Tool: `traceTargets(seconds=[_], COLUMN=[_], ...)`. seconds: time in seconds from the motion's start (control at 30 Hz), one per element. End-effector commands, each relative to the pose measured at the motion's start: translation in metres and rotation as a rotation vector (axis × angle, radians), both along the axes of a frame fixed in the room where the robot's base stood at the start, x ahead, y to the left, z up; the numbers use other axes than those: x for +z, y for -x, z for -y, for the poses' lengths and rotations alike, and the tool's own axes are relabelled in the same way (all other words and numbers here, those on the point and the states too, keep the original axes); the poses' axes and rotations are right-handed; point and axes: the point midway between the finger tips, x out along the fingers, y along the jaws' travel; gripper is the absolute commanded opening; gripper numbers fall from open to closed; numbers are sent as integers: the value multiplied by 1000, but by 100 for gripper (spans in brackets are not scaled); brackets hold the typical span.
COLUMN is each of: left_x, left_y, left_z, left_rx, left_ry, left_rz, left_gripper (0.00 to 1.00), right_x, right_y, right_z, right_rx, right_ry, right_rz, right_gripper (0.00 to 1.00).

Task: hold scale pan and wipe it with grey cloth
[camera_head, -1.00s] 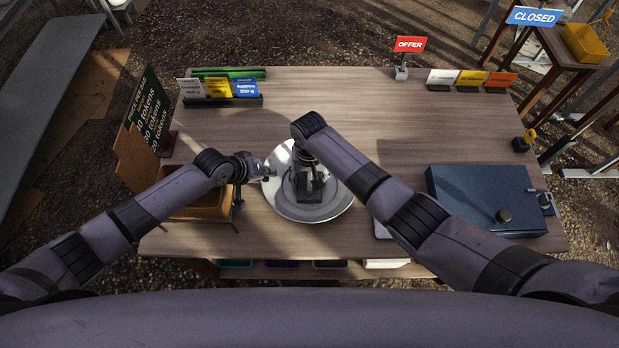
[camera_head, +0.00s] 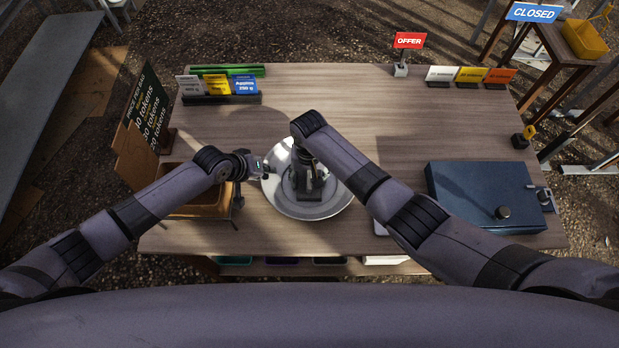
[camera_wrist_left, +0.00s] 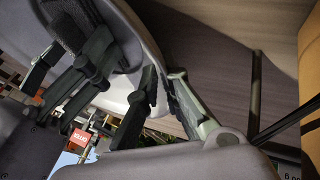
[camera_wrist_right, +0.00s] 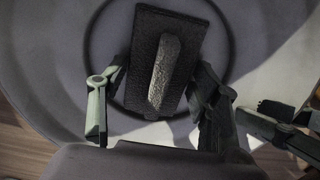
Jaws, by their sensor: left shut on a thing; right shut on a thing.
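The round silver scale pan (camera_head: 281,200) lies on the wooden table near its front edge. My left gripper (camera_head: 265,171) is shut on the pan's left rim. The left wrist view shows its fingers (camera_wrist_left: 164,88) at the pale pan edge (camera_wrist_left: 128,88). My right gripper (camera_head: 308,180) points down over the middle of the pan. It is shut on the grey cloth (camera_wrist_right: 148,85), a dark rectangular pad with a lighter raised ridge, held between its fingers (camera_wrist_right: 160,66). The pad lies over the pan's inner surface; I cannot tell how firmly it touches.
A brown tray (camera_head: 205,212) stands left of the pan, partly under my left arm. A blue box (camera_head: 480,192) with a black knob sits at right. Price cards (camera_head: 217,86), an OFFER sign (camera_head: 409,41) and coloured cards (camera_head: 470,75) line the back. The table's middle back is clear.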

Motion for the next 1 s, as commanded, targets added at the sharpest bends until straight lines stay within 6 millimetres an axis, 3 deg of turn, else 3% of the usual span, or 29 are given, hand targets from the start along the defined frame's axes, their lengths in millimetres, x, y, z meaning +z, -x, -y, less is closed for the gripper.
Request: traceTargets(seconds=[0.43,1.0], left_x=[-1,-2], left_y=[2,1], left_z=[0,-1], left_rx=[-4,-2], left_ry=[-3,-4], left_rz=[-3,-2], left_gripper=[0,0], right_x=[-2,0], right_y=[-7,13], right_z=[2,1], right_rx=[-2,1], right_ry=[2,2], right_rz=[6,0], right_gripper=[27,27])
